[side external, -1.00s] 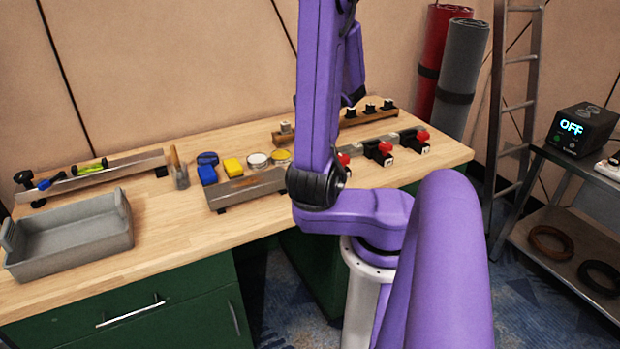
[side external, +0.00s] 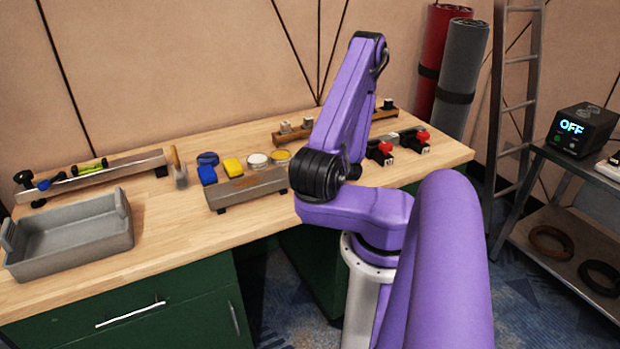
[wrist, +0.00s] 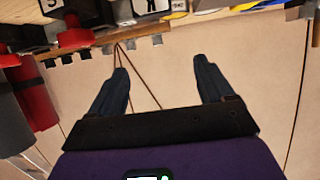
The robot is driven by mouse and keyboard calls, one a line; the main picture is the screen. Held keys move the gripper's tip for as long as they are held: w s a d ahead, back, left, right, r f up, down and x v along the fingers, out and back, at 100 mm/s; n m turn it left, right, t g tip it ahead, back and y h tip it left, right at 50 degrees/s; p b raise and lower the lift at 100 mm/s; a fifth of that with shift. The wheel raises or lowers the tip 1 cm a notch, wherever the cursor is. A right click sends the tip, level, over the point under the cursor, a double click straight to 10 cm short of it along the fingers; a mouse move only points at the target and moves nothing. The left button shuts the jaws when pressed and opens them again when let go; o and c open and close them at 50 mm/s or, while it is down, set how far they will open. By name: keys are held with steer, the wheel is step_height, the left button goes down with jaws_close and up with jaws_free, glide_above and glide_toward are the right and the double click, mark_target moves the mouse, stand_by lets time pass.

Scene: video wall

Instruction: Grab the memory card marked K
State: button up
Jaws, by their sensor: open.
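In the wrist view my gripper (wrist: 161,66) is open, its two dark fingers spread wide with nothing between them. Beyond the fingers, at the top edge, is a white-faced piece with a black mark (wrist: 151,5), cut off by the frame. The mark may be a K, but I cannot read it surely. Left of it is another white face with a mark like an S (wrist: 52,4). In the side view my gripper is hidden behind my arm. No letter can be read there.
A wooden rail (side external: 280,137) with small blocks stands at the bench's back. Red-topped black pieces (side external: 381,151) stand right of my arm. A low metal stand (side external: 245,189), blue and yellow items, and a grey tray (side external: 70,248) are left. Open bench lies between tray and stand.

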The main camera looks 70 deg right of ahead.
step_height(320, 180, down, 6)
steer(key=shift+r, duration=0.1)
steer(key=shift+x, duration=3.75)
steer(key=c, duration=1)
